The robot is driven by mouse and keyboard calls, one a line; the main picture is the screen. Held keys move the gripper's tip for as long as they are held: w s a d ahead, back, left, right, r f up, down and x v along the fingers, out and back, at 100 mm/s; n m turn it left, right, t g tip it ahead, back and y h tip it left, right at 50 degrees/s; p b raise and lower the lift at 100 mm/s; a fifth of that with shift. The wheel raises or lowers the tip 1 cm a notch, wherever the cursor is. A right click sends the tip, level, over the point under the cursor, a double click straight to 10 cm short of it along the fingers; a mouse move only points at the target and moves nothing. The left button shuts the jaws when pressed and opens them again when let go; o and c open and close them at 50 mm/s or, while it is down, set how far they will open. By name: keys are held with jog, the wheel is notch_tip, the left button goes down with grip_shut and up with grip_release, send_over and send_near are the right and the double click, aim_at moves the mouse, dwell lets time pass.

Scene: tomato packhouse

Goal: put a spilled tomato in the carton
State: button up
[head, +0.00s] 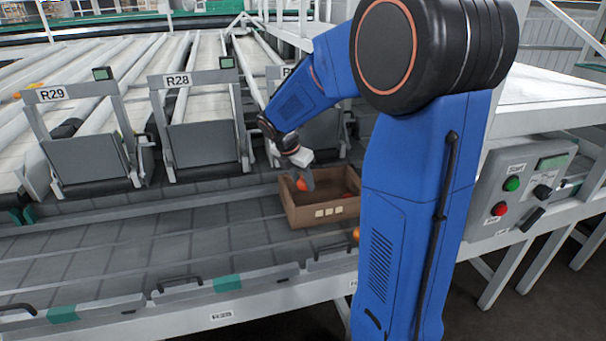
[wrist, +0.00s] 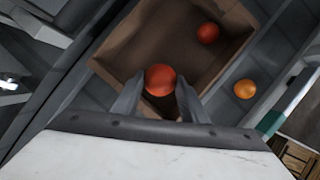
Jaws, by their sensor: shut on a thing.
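My gripper (wrist: 160,100) is shut on a red tomato (wrist: 160,78), held between the two fingers over the carton. In the head view the gripper (head: 304,180) is at the carton's left part, with the held tomato (head: 302,184) low near the opening. The open brown carton (head: 312,216) stands on the grey conveyor. Another red tomato (wrist: 208,33) lies inside the carton. An orange tomato (wrist: 245,89) lies outside the carton on the conveyor; in the head view it shows beside my arm (head: 356,233).
Grey chutes labelled R29 (head: 86,156) and R28 (head: 207,144) stand behind the conveyor. A control box (head: 522,190) with green and red buttons is at the right. The conveyor (head: 130,255) left of the carton is clear.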

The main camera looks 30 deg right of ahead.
jog(key=shift+f, duration=3.95)
jog(key=o, duration=0.9)
jog(key=c, duration=0.3)
jog(key=shift+r, duration=3.5)
